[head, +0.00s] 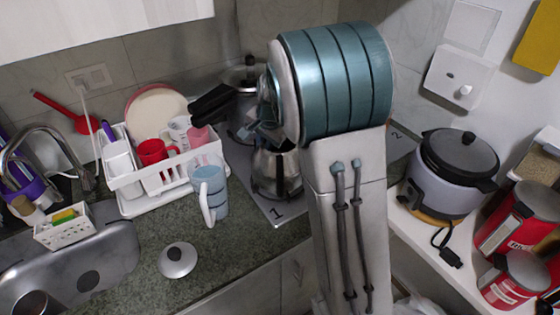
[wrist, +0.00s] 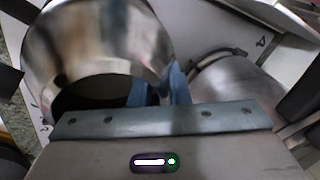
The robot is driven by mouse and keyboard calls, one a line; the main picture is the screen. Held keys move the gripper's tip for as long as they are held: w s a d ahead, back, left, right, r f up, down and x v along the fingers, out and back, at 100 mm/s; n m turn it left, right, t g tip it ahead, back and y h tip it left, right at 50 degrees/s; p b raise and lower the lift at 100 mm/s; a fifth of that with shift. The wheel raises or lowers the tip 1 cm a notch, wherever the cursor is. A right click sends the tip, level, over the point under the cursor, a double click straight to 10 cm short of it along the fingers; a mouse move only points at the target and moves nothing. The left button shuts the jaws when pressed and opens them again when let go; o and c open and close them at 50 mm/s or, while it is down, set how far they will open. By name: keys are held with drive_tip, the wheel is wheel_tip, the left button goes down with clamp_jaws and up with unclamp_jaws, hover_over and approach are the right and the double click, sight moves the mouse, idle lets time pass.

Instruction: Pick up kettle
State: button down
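The shiny metal kettle (head: 277,178) stands on the grey panel marked 1, partly hidden by my arm. In the wrist view the kettle (wrist: 95,42) fills the upper left, with its dark round opening facing me. My gripper (wrist: 162,88) is at the kettle's rim. Its blue fingers are close together, one at the opening and one along the outer wall, with the rim seeming to lie between them. In the head view my gripper (head: 268,135) is just above the kettle, and its fingertips are mostly hidden.
A dark-handled pot (head: 243,88) stands behind the kettle. A round lid (head: 178,260) lies on the counter. A rice cooker (head: 450,175) is at right.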

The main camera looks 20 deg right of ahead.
drive_tip(key=shift+w+r, duration=0.1)
drive_tip(key=shift+r, duration=0.15)
drive_tip(key=shift+r, duration=1.15)
drive_tip(key=shift+b+v, duration=0.35)
drive_tip(key=shift+v, duration=0.55)
drive_tip(key=s+d+r+p, duration=0.2)
drive_tip(key=s+d+r, duration=0.5)
drive_tip(key=r, duration=0.4)
drive_tip(key=shift+s+d+r, duration=0.2)
drive_tip(key=shift+d+r, duration=0.15)
drive_tip(key=shift+d, duration=0.4)
